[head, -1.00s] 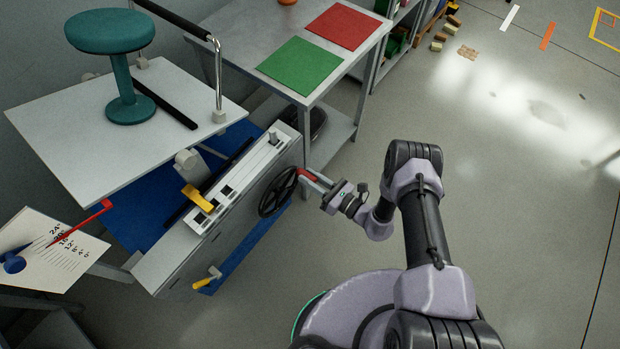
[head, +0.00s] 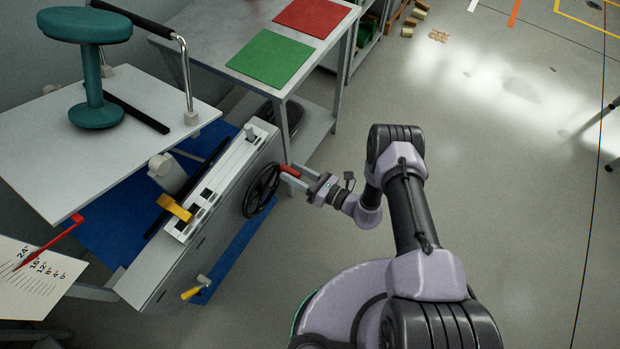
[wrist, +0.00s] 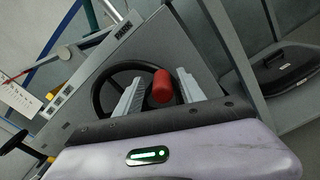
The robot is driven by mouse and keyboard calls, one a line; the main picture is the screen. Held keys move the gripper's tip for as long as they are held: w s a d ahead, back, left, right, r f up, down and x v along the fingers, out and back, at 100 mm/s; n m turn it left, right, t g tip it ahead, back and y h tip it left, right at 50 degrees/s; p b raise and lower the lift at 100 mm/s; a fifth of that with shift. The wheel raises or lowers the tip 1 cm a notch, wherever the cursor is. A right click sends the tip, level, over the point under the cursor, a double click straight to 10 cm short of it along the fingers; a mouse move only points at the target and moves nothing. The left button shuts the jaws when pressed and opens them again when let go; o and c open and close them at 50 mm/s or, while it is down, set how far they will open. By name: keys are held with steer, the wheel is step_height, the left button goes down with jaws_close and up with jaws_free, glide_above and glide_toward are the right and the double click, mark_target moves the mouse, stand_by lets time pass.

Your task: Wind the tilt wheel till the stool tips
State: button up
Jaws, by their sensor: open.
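The teal stool (head: 93,62) stands upright on the pale tilt platform (head: 45,140). The black tilt wheel (head: 261,190) is on the side of the grey machine, with a red handle (head: 290,170) sticking out from its rim. My gripper (head: 287,177) is at the handle. In the wrist view, the red handle (wrist: 162,87) lies between the two open fingers (wrist: 158,92), with a visible gap beside the right finger. The wheel's rim (wrist: 103,95) shows behind. A red pointer (head: 48,244) lies across the angle scale card (head: 30,290), near its 24° end.
A yellow lever (head: 174,207) is on the machine's top panel and a yellow-handled crank (head: 192,292) is low on its side. A grey table with green (head: 270,58) and red (head: 312,17) mats stands behind. Open floor lies to the right.

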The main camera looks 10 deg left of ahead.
steer(key=shift+d, duration=0.1)
steer(key=p+v, duration=0.3)
steer(key=v, duration=1.4)
steer(key=shift+d, duration=0.1)
steer(key=w+r+n+g+h, duration=0.2)
steer(key=r+n+g, duration=0.4)
steer(key=r, duration=0.8)
steer(key=w+r+n+g+h, duration=0.1)
steer(key=r+n+g+h, duration=0.2)
steer(key=r+n, duration=0.75)
steer(key=s+d+r+n+t+h, duration=0.2)
steer(key=s+r+h, duration=0.1)
steer(key=s+r, duration=0.2)
steer(key=s+d+r+n+t+h, duration=0.1)
steer(key=s+r+n+t+h, duration=0.1)
steer(key=r, duration=0.8)
steer(key=s+d+r+n+t+h, duration=0.2)
steer(key=s+r+n+t+h, duration=0.1)
steer(key=s+r, duration=0.4)
steer(key=shift+s+d+r+t+h, duration=0.3)
steer(key=shift+r+t+h, duration=0.1)
steer(key=shift+r+h, duration=0.35)
